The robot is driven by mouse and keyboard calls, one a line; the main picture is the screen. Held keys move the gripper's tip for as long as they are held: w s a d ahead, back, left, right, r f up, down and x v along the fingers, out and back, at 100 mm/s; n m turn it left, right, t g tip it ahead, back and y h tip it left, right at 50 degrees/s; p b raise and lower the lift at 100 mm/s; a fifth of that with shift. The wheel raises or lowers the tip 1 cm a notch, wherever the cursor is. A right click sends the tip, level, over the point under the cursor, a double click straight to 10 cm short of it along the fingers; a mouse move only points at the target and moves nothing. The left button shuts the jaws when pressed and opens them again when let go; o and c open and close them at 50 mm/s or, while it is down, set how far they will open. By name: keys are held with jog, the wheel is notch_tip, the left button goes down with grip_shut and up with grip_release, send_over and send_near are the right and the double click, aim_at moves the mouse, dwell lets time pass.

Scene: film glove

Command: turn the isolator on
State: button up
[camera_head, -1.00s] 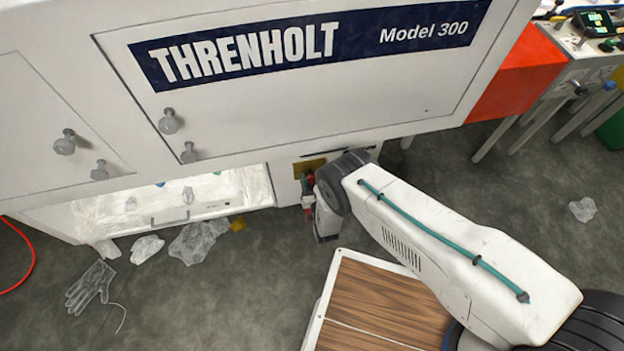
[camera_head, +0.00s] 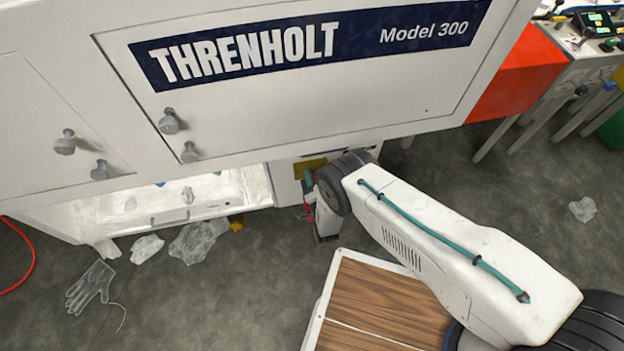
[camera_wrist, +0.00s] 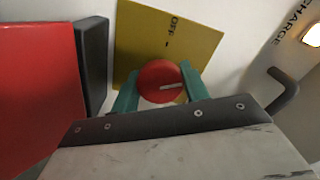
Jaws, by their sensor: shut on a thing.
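The isolator is a round red knob (camera_wrist: 158,82) with a white mark, set on a yellow plate (camera_wrist: 200,45) in the wrist view. The plate reads OFF beside a short tick, above the knob in that view. The knob's white mark lies nearly level and points right, away from the OFF tick. My gripper (camera_wrist: 160,76) has its teal fingers on either side of the knob and is shut on it. In the head view the yellow plate (camera_head: 314,168) shows low on the white machine, and my wrist hides the knob.
A red panel (camera_wrist: 35,85) and a dark block (camera_wrist: 94,65) stand close left of the gripper. A dark bent handle (camera_wrist: 285,92) and a lit lamp (camera_wrist: 313,36) are at right. A collection tray (camera_head: 175,205) and fallen gloves (camera_head: 92,287) lie left of the arm.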

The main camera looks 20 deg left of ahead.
jog(key=m, duration=0.5)
jog(key=shift+s+m, duration=0.1)
jog(key=shift+m, duration=0.3)
dwell(0.4)
jog(key=o, duration=1)
jog(key=v, duration=0.7)
jog(key=shift+s+d, duration=0.25)
jog(key=shift+s, duration=0.05)
